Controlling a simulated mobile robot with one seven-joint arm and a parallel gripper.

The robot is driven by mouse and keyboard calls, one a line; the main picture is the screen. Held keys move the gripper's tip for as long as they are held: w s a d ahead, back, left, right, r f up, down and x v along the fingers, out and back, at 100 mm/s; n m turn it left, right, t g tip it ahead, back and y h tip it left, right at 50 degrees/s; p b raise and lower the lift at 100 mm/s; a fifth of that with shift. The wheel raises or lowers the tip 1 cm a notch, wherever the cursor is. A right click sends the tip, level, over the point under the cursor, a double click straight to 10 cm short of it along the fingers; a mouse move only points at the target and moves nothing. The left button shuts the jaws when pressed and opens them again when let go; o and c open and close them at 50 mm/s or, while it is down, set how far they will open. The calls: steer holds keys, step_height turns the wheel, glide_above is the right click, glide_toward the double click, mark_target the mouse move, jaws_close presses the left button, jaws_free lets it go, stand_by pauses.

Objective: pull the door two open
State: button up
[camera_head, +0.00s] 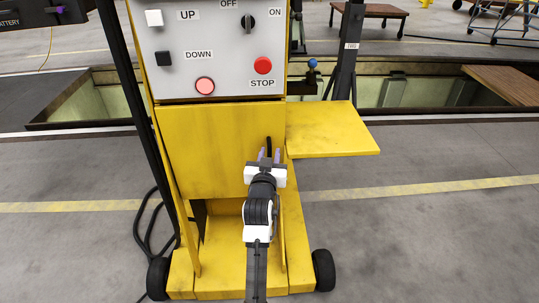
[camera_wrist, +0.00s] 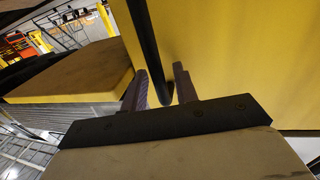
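The yellow cabinet door (camera_head: 205,150) is the flat front panel below the control panel, and it looks closed. Its black handle (camera_head: 268,145) is a vertical bar near the door's right edge. My gripper (camera_head: 269,156) is at the lower part of the handle, fingers pointing at the door. In the wrist view the black handle (camera_wrist: 146,45) runs down between the two fingers of my gripper (camera_wrist: 158,90). The fingers are open. Whether either finger touches the handle is unclear.
A yellow side shelf (camera_head: 330,130) juts out right of the door. Above is the grey control panel (camera_head: 215,50) with buttons. The cabinet stands on black wheels (camera_head: 324,270). A black cable (camera_head: 148,225) hangs at left. A floor pit (camera_head: 400,90) lies behind. Floor at the right is clear.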

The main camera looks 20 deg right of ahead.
jaws_close()
steer(key=shift+s+a, duration=0.1)
